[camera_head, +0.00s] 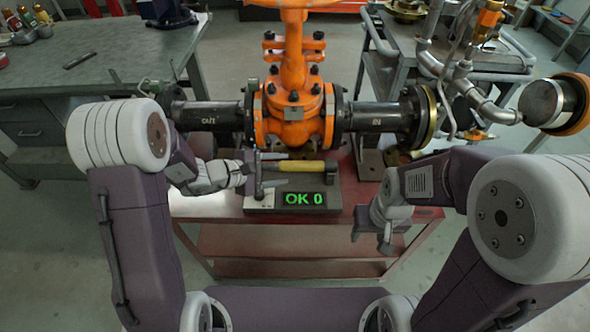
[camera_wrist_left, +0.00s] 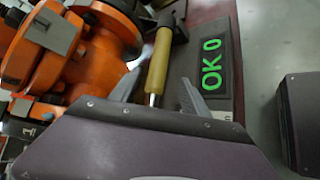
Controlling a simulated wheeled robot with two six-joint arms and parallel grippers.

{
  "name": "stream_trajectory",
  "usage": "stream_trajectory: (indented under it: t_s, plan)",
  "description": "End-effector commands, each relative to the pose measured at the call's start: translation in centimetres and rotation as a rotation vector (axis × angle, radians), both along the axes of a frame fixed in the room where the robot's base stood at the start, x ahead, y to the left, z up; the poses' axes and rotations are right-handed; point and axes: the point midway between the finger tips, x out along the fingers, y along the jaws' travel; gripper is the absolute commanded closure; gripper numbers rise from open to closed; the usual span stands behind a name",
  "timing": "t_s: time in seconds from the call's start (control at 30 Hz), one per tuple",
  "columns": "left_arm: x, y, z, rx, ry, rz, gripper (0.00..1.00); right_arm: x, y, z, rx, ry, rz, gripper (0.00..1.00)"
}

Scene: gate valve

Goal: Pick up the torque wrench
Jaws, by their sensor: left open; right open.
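The torque wrench (camera_head: 302,166), as I read the yellow-handled tool, lies on a dark block with a green "OK 0" display (camera_head: 304,199). In the left wrist view its yellow handle (camera_wrist_left: 159,62) runs away from me to a dark head, with a thin metal end nearest me. My left gripper (camera_head: 280,168) is at the left end of the wrench, its open fingers (camera_wrist_left: 158,92) on either side of that metal end. I cannot tell whether they touch it. My right gripper (camera_head: 385,238) is open and empty, to the right of the block.
An orange gate valve (camera_head: 293,110) with dark pipes stands just behind the block. A red cart (camera_head: 290,240) is under the block. A grey workbench (camera_head: 100,75) stands at left, and a table with pipe fittings (camera_head: 455,68) at right.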

Motion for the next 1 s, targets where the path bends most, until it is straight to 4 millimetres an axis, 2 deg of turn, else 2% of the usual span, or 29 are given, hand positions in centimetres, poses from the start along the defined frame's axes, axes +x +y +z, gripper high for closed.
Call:
stream_trajectory:
  t_s: [0.23, 0.5, 0.73, 0.77, 0.93, 0.97, 1.0]
  plan:
    - [0.8, -1.2, -0.8, 0.001, 0.0, -0.001, 0.46, 0.0, 0.0, -0.3, 0.0, 0.001, 0.0, 0.5]
    - [3.1, -4.3, -2.8, 0.0, 0.0, -0.002, 0.46, 0.0, 0.0, -0.8, 0.0, 0.001, 0.0, 0.5]
    - [3.4, -4.5, -2.8, 0.001, -0.001, 0.0, 0.46, 0.0, 0.0, -0.8, 0.0, 0.001, 0.0, 0.5]
    - [3.4, -4.5, -2.8, 0.001, -0.001, 0.0, 0.49, 0.0, 0.0, -0.8, 0.0, 0.001, 0.0, 0.5]
    - [3.3, -4.5, -2.8, 0.001, -0.001, 0.0, 0.96, 0.0, 0.0, -0.8, 0.0, 0.001, 0.0, 0.5]
    - [3.3, -4.5, -2.8, 0.001, -0.001, 0.0, 1.0, 0.0, 0.0, -0.8, 0.0, 0.001, 0.0, 0.5]
    - [3.3, -4.5, -2.8, 0.001, -0.001, 0.0, 1.0, 0.0, 0.0, -0.8, 0.0, 0.001, 0.0, 0.5]
